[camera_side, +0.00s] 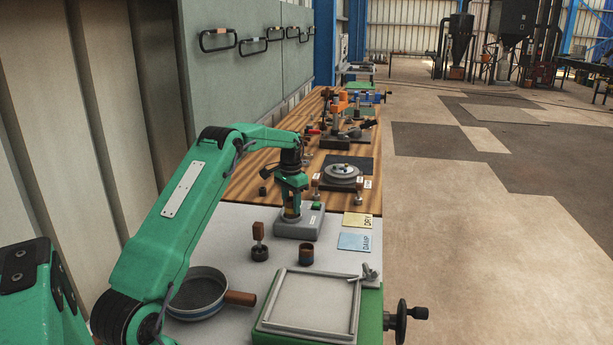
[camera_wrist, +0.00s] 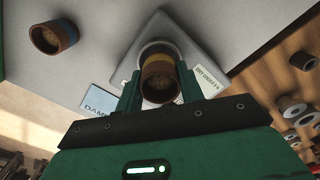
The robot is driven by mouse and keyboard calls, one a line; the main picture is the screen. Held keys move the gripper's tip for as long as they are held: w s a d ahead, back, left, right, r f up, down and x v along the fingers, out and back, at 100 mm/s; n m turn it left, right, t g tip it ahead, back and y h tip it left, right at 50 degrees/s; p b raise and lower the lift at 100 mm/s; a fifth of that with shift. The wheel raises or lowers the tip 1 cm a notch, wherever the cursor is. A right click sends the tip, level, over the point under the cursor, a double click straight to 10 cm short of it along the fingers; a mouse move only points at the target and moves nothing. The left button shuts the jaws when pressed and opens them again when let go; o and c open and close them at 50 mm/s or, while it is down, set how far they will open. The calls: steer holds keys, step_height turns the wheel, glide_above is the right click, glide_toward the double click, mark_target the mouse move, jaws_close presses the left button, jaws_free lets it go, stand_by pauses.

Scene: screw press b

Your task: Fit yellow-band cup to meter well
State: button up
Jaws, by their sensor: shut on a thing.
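My gripper (camera_side: 290,207) is low over the grey meter block (camera_side: 299,226). It is shut on the yellow-band cup (camera_wrist: 160,82), a brown cup with grainy contents. In the wrist view the cup is between my two fingers, with its open mouth facing the camera. The meter's pale round well (camera_wrist: 158,47) shows partly behind the cup, and the cup overlaps its near rim. I cannot tell whether the cup's base is inside the well or just above it. In the side view my fingers mostly hide the cup.
A blue-band cup (camera_side: 306,254) stands in front of the meter, beside a wooden-handled tamper (camera_side: 259,241). A pan (camera_side: 200,294) and a framed tray (camera_side: 312,301) are nearer. DRY (camera_side: 358,220) and DAMP (camera_side: 354,241) cards lie right of the meter.

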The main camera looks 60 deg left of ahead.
steer(key=shift+f, duration=0.75)
steer(key=o, duration=1.1)
steer(key=shift+r, duration=0.1)
steer(key=shift+r, duration=3.9)
steer(key=shift+o, duration=0.2)
